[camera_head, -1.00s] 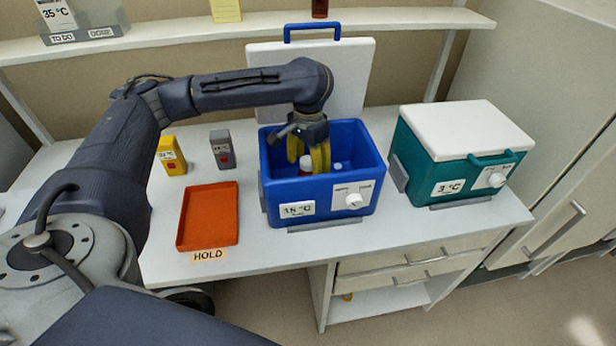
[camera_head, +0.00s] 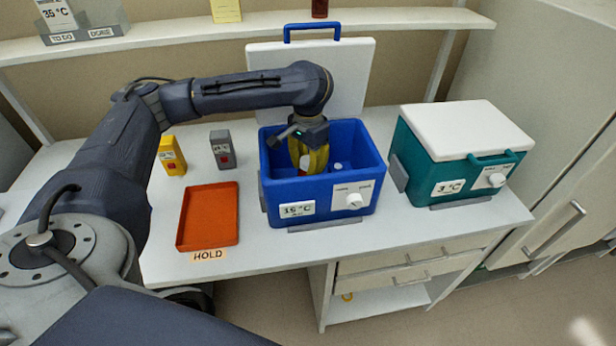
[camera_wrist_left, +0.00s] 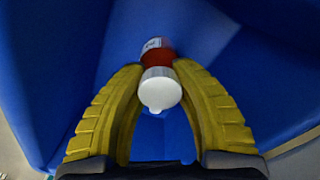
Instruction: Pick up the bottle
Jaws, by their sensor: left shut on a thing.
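The bottle has a white cap and a red body with a white label. In the left wrist view the bottle (camera_wrist_left: 158,72) stands between the yellow fingers of my left gripper (camera_wrist_left: 158,75), which are shut on it from both sides. In the head view my left gripper (camera_head: 310,160) reaches down into the open blue cooler (camera_head: 325,208), marked 15 °C. My right gripper does not show.
A teal cooler (camera_head: 450,170) with a shut white lid stands to the right. An orange tray (camera_head: 210,215) labelled HOLD lies to the left. A yellow device (camera_head: 172,157) and a grey device (camera_head: 222,150) stand behind it. The blue cooler's lid (camera_head: 345,85) stands upright behind.

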